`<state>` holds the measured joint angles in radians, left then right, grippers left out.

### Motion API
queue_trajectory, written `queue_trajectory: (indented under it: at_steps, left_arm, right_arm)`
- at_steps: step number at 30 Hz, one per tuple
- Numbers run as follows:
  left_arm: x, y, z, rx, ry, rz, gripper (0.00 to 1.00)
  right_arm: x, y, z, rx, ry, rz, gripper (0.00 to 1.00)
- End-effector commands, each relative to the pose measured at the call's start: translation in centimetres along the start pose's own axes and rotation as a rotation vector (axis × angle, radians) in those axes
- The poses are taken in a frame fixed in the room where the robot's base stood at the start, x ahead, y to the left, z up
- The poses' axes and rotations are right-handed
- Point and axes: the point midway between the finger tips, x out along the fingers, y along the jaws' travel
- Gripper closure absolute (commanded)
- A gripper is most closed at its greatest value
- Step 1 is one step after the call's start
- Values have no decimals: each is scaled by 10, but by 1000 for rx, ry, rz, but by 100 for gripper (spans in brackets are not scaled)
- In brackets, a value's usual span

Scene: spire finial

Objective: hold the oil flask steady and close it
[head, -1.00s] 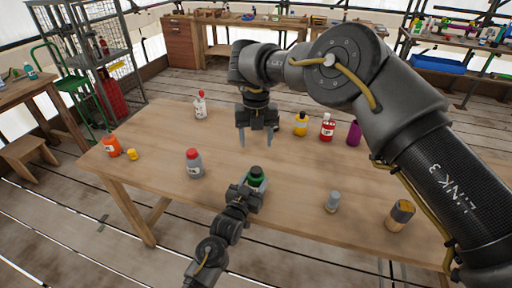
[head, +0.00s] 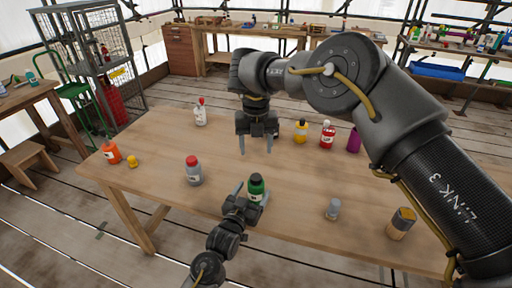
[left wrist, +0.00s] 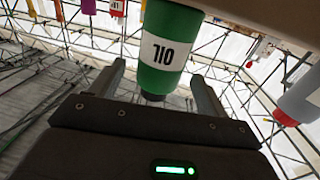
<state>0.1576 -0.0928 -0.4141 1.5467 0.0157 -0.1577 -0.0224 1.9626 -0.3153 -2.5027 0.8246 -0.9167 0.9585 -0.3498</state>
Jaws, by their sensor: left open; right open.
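The green oil flask (head: 256,189) stands upright near the front edge of the table, with a black top on it. In the left wrist view the flask (left wrist: 168,52) appears upside down, its white label reading OIL. My left gripper (head: 252,192) is open at the flask, its fingers to either side with visible gaps; the fingers also show in the left wrist view (left wrist: 160,80). My right gripper (head: 257,146) is open and empty, pointing down above the table behind the flask. Whether the black top is seated tight cannot be told.
Several bottles stand further back. An orange bottle (head: 112,153) and a small yellow item (head: 132,161) are far left.

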Motion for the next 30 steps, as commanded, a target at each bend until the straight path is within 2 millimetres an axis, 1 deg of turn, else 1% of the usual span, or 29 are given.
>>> queue_trajectory:
  at_steps: [1,6,9,13,18,30]
  left_arm:
    - [-11,0,2,0,-1,0,23]
    - [-45,0,2,0,-1,1,23]
    - [-62,0,2,0,0,1,23]
    - [-79,0,1,0,0,0,23]
    - [-89,0,0,0,1,0,23]
    - [-90,0,0,0,0,0,23]
  right_arm:
    - [2,0,0,0,0,0,41]
    - [6,0,0,0,0,0,41]
    - [8,0,0,0,0,0,41]
    - [10,0,0,0,0,0,41]
    - [11,0,0,0,0,0,41]
    - [11,0,0,0,0,0,41]
